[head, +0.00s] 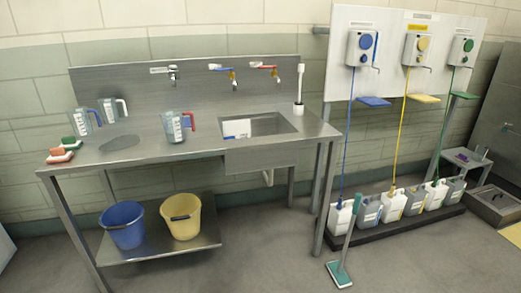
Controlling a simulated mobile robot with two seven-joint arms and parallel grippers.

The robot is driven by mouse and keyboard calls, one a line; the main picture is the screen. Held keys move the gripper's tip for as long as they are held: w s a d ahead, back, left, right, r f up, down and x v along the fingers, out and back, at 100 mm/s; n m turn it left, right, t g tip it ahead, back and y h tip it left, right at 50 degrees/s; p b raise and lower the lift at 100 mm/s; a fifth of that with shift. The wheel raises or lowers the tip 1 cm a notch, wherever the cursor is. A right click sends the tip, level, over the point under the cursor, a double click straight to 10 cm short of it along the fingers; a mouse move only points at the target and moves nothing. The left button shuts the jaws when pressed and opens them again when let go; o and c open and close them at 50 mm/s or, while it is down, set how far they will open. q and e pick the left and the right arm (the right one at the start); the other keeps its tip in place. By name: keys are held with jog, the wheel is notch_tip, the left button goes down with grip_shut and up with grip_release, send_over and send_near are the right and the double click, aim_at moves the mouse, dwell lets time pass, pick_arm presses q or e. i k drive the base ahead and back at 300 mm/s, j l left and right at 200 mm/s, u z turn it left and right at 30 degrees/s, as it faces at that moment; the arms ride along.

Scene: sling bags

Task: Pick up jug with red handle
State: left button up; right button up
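The jug with the red handle (175,128) stands upright on the steel sink bench, left of the sink basin. It is clear with dark markings, and its red handle is on its right side. A jug with a blue handle (82,121) and a jug with a white handle (112,110) stand further left on the bench. Neither of my grippers shows in the head view.
The steel bench (140,152) has a sink basin (258,125) at right and a round opening at left. Sponges (60,155) lie at its left end. Blue (122,225) and yellow buckets (181,217) stand on the lower shelf. A squeegee (340,273) stands on the floor.

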aim_at(171, 119)
jog(key=u, duration=0.25)
jog(key=i+l+u, duration=0.75)
jog(key=l, duration=0.4)
jog(key=i+l+u, duration=0.2)
jog(key=i+l, duration=0.15)
jog(key=l, duration=0.1)
